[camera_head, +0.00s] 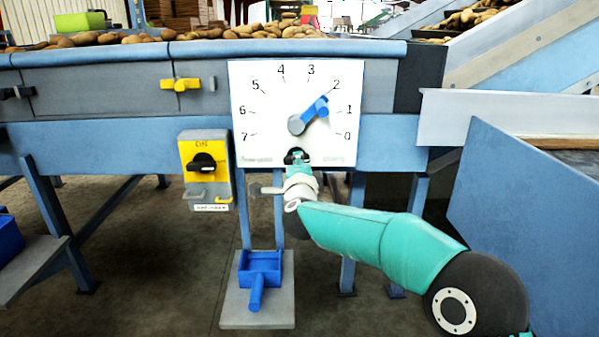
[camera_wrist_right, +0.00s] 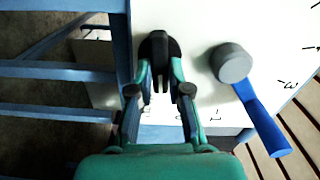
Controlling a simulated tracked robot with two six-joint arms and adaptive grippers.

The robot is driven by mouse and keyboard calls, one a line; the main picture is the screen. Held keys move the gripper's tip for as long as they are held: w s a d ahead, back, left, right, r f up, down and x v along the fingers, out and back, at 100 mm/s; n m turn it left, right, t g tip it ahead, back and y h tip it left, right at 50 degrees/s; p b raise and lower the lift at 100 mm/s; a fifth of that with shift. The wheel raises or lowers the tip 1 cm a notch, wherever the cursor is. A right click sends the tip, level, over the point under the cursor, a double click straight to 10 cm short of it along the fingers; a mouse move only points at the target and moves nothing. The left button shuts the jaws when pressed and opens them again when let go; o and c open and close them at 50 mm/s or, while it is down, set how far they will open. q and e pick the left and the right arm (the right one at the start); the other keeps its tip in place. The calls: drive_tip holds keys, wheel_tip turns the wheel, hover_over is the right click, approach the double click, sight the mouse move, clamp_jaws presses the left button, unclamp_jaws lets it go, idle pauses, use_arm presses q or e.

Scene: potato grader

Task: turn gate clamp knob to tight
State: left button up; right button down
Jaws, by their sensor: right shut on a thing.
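The gate clamp knob (camera_head: 297,154) is a small black knob at the bottom middle of the white scale plate (camera_head: 260,100). My right gripper (camera_head: 298,163) reaches up to it from below and is shut on it. In the right wrist view the black knob (camera_wrist_right: 157,48) sits between the two fingers of my right gripper (camera_wrist_right: 160,70). The small print either side of the knob is too blurred to read. The blue gate lever (camera_head: 315,109), on a grey hub, points between 1 and 2. My left gripper is not in view.
A yellow switch box (camera_head: 205,160) with a black rotary switch hangs left of the plate. A yellow handle (camera_head: 181,84) is on the grey panel above it. A blue pedal (camera_head: 259,268) stands on a floor plate below. Blue legs and a sloping blue panel (camera_head: 530,210) flank my arm.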

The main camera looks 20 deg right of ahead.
drive_tip(key=shift+d+f+m+b, duration=0.2)
drive_tip(key=shift+f+m+b, duration=0.15)
drive_tip(key=shift+m, duration=0.35)
drive_tip(key=c, duration=1.1)
unclamp_jaws()
drive_tip(key=shift+r, duration=0.15)
drive_tip(key=shift+a, duration=0.1)
drive_tip(key=shift+s, duration=0.1)
